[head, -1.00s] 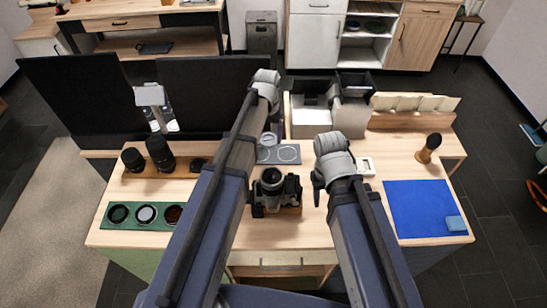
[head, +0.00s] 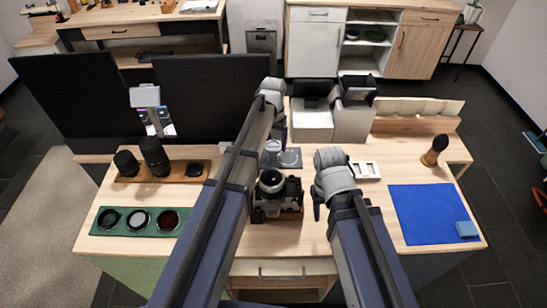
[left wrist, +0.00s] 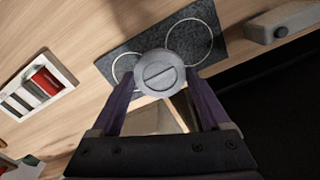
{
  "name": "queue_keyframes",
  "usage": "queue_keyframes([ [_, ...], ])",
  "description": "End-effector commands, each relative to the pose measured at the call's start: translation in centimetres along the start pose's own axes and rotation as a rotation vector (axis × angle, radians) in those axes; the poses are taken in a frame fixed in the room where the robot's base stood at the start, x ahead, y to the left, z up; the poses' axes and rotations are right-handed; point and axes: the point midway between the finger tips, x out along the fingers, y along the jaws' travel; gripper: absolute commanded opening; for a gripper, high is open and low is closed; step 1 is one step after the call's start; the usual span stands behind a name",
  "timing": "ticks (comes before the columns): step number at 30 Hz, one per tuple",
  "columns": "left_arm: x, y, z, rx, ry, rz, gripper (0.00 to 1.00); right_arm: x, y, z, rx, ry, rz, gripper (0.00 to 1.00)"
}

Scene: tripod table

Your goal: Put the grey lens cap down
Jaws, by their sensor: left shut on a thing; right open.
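The grey lens cap (left wrist: 159,72) is a round disc with a slot across its middle, held between the fingertips of my left gripper (left wrist: 162,86). In the left wrist view it appears over the dark grey mat (left wrist: 118,60) with two white ring outlines, covering part of the mat between them. I cannot tell whether it touches the mat. In the head view the mat (head: 290,158) lies behind the camera, and my left gripper (head: 273,143) is at its left part. My right gripper (head: 318,203) is open and empty, to the right of the camera.
A black camera (head: 272,187) stands on the table in front of the mat. Lenses on a wooden rack (head: 128,178) and a green tray of filters (head: 100,231) are at left. A white tray (head: 367,170), blue cloth (head: 420,213) and brush (head: 434,150) are at right.

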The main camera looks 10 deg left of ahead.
Motion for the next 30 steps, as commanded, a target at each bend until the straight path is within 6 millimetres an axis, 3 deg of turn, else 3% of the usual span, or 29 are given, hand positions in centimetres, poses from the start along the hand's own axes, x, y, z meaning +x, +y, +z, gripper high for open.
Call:
queue_keyframes([
  [1, 0.9, 0.0, 0.0, 0.000, 0.000, 0.000, 0.18, 0.9, -0.1, -0.1, 0.000, 0.000, 0.000, 0.50],
  [8, 1.0, 0.0, 0.0, 0.000, 0.000, 0.000, 0.18, 1.0, -0.1, -0.1, 0.000, 0.000, 0.000, 0.50],
  [18, 4.7, 0.0, 0.0, 0.000, 0.000, 0.000, 0.18, 4.6, -0.4, -0.3, 0.000, 0.000, 0.000, 0.50],
  [30, 4.8, 0.0, 0.0, 0.000, 0.000, 0.000, 0.18, 4.8, -0.5, -0.3, 0.000, 0.000, 0.000, 0.50],
])
